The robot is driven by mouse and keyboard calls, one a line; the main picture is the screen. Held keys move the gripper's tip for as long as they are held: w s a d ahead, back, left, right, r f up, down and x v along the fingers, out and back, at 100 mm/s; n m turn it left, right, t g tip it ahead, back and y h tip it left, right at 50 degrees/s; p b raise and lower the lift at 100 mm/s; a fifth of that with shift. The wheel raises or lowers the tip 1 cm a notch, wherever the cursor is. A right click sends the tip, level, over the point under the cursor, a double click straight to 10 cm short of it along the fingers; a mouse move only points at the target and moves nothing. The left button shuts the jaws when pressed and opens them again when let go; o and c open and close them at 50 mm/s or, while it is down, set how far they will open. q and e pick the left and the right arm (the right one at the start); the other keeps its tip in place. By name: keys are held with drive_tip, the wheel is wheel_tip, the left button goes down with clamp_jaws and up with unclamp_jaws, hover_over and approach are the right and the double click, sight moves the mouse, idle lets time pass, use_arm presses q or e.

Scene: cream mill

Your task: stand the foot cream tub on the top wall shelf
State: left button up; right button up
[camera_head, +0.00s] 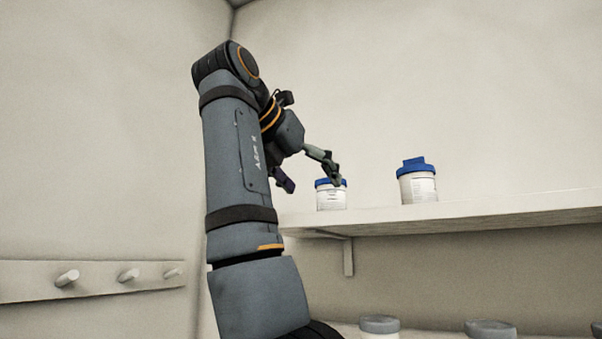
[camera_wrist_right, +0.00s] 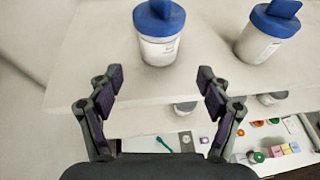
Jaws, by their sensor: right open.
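Two white tubs with blue lids stand upright on the top wall shelf (camera_head: 480,210). The left tub (camera_head: 331,200) is also in the right wrist view (camera_wrist_right: 158,50), and the right tub (camera_head: 418,188) shows there too (camera_wrist_right: 257,46). Their labels are too small to read, so I cannot tell which is the foot cream. My right gripper (camera_head: 312,172) is open and empty beside the left tub. In the right wrist view its spread fingers (camera_wrist_right: 160,78) point toward that tub, with a gap between. My left gripper is not in view.
Grey-lidded jars (camera_head: 379,325) stand on a lower level beneath the shelf. A peg rail (camera_head: 95,279) runs along the left wall. Far below, the right wrist view shows small coloured blocks (camera_wrist_right: 283,150) and a green utensil (camera_wrist_right: 164,144). The wall above the shelf is bare.

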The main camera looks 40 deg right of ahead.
drive_tip(key=shift+v, duration=1.9)
drive_tip(key=shift+r, duration=0.1)
drive_tip(key=shift+s+a, duration=0.1)
drive_tip(key=shift+a, duration=0.2)
drive_tip(key=shift+d, duration=0.2)
